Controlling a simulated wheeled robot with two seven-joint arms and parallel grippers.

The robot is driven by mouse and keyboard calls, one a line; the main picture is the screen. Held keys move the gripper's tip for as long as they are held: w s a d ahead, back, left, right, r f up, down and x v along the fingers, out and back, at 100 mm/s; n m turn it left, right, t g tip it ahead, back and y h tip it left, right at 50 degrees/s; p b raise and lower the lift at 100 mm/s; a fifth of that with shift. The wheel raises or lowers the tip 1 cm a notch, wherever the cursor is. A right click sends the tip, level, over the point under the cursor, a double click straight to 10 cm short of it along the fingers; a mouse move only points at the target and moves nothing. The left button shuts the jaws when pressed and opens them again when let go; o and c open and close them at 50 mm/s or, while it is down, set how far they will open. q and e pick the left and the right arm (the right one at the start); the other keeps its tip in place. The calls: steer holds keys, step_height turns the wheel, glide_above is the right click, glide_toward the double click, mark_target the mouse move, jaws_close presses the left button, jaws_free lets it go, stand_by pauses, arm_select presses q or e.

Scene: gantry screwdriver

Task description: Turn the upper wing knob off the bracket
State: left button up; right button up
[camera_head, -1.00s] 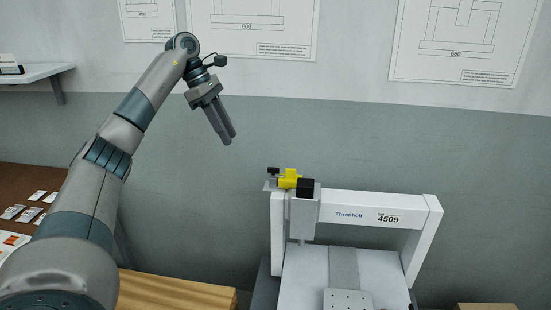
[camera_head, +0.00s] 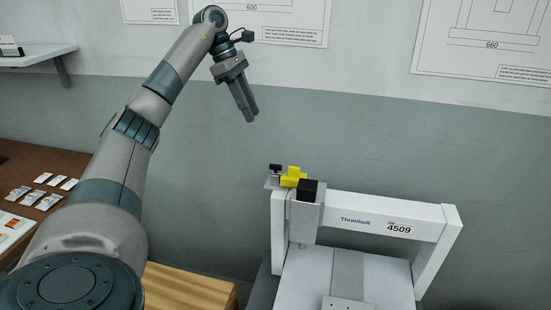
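A small black wing-shaped knob (camera_head: 275,168) stands on a thin grey bracket (camera_head: 271,184) at the top left of the white gantry (camera_head: 380,222). A yellow part (camera_head: 292,177) sits just right of it, with a black block (camera_head: 308,188) beyond. My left gripper (camera_head: 251,118) hangs above and a little left of the knob in the picture, clear of it. Its fingers point down and look close together with nothing between them; any gap is hard to judge. My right gripper is not in view.
The gantry stands over a pale bed (camera_head: 310,285). A wooden block (camera_head: 190,288) lies left of it. A brown table (camera_head: 40,165) with small packets and a wall shelf (camera_head: 35,57) are at the left. The wall space right of my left gripper is free.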

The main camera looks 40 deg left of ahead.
mark_target(276, 165)
arm_select(q)
steer(key=shift+w+f, duration=0.1)
